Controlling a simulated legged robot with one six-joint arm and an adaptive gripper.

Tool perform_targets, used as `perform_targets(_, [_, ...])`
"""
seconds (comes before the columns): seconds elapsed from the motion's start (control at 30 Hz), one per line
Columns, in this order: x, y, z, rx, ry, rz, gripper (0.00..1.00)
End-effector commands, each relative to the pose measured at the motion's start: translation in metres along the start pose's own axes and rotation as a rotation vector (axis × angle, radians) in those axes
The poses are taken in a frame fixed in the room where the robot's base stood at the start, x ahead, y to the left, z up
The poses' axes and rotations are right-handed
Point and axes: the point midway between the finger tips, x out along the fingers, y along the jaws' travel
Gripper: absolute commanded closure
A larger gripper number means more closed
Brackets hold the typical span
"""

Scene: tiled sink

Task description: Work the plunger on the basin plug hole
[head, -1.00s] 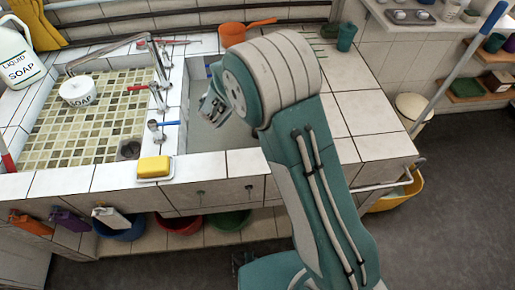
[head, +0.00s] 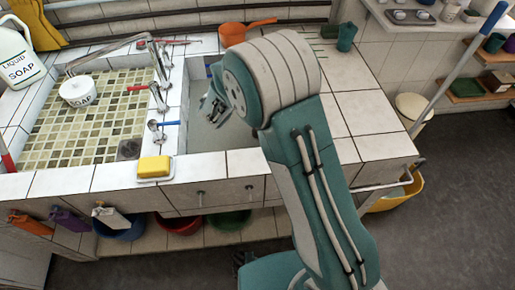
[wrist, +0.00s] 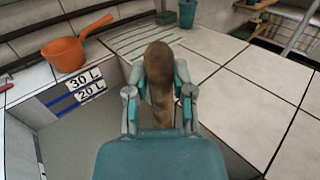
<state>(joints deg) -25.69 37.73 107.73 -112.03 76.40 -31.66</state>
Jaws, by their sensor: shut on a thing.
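My gripper (wrist: 160,88) is shut on a brown wooden handle (wrist: 159,62), seen between its fingers in the wrist view. I take it for the plunger's handle; the plunger's cup is not visible. In the head view my gripper (head: 213,108) is over the grey right basin (head: 205,137), partly hidden behind my arm. The handle cannot be made out there. A dark plug hole (head: 129,149) shows in the near right corner of the green-tiled left basin (head: 60,140). Any plug hole in the grey basin is hidden.
Taps (head: 158,98) stand on the divider between the basins. A yellow sponge (head: 154,167) lies on the front ledge. An orange pan (head: 235,33) and a teal cup (head: 346,36) stand at the back. A white soap pot (head: 78,92) is in the left basin. The right counter (head: 365,105) is clear.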

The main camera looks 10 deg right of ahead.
Motion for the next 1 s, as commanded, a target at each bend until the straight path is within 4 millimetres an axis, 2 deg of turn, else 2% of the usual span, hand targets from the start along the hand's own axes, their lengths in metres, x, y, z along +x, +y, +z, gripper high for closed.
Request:
perform_targets(0.47, [0.0, 0.001, -0.006, -0.003, 0.004, 0.001, 1.0])
perform_targets(1.0, [0.0, 0.0, 0.01, 0.0, 0.0, 0.001, 1.0])
